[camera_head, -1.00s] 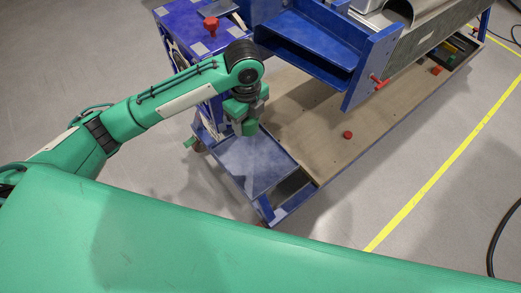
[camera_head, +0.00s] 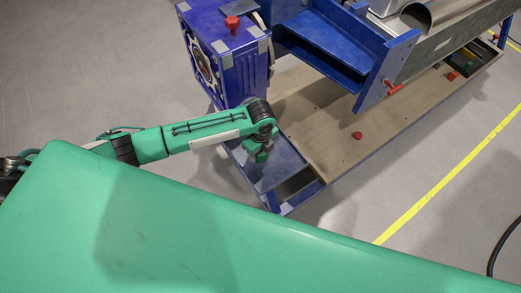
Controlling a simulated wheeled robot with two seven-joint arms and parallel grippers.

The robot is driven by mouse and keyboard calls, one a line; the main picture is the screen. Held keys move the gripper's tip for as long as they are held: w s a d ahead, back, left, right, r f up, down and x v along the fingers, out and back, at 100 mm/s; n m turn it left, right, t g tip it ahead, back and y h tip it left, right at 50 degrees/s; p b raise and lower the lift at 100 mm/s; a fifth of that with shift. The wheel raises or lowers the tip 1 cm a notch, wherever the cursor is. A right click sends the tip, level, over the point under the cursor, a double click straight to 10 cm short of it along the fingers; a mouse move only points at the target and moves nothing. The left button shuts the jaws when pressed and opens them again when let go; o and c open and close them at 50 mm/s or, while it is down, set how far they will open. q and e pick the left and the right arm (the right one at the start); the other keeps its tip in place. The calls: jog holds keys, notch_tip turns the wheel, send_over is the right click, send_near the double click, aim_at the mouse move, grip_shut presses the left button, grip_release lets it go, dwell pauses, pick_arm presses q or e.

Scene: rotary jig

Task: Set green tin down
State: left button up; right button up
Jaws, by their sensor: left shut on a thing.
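My left gripper (camera_head: 257,147) is shut on the green tin (camera_head: 262,157), a small dark-green block-like piece. Both are over the flat blue plate (camera_head: 284,167) at the near left end of the jig's base. The tin's lower side is seen from above, so I cannot tell whether it touches the plate. The wrist and gripper cover part of the tin. My right gripper is out of view.
The blue jig box (camera_head: 226,55) with a red knob (camera_head: 232,23) stands behind my left arm. A blue channel frame (camera_head: 325,45) rises at the back. A red knob (camera_head: 357,135) lies on the brown base board (camera_head: 335,120). A narrow dark slot (camera_head: 296,184) borders the plate.

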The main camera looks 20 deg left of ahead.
pick_arm(q)
jog(key=shift+f, duration=0.4)
jog(key=shift+f, duration=0.15)
jog(key=o, duration=1.1)
notch_tip(320, 180, up, 11)
jog(key=b, duration=0.2)
jog(key=shift+b, duration=0.4)
jog(key=shift+r, duration=0.7)
